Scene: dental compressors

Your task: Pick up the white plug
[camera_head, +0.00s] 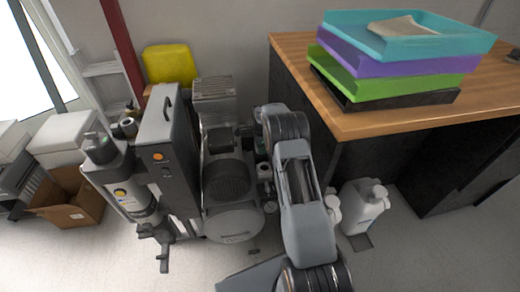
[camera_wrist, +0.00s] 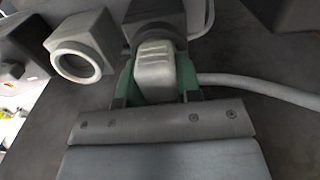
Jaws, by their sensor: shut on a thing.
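The white plug (camera_wrist: 154,66) shows in the wrist view as a pale, ribbed block between the green fingers of my gripper (camera_wrist: 156,82). My gripper is shut on it, one finger on each side. The plug's far end meets a dark round part, and I cannot tell whether it is seated in it. A grey-white cable (camera_wrist: 262,88) runs to the right from near the plug. In the head view the plug and my fingertips are hidden behind my arm.
A pale square socket housing (camera_wrist: 80,57) is left of the plug. The compressor (camera_head: 230,180) stands left of my arm. The wooden-topped table (camera_head: 400,122) with stacked trays (camera_head: 400,55) is at right. White bottles (camera_head: 364,207) stand on the floor below it.

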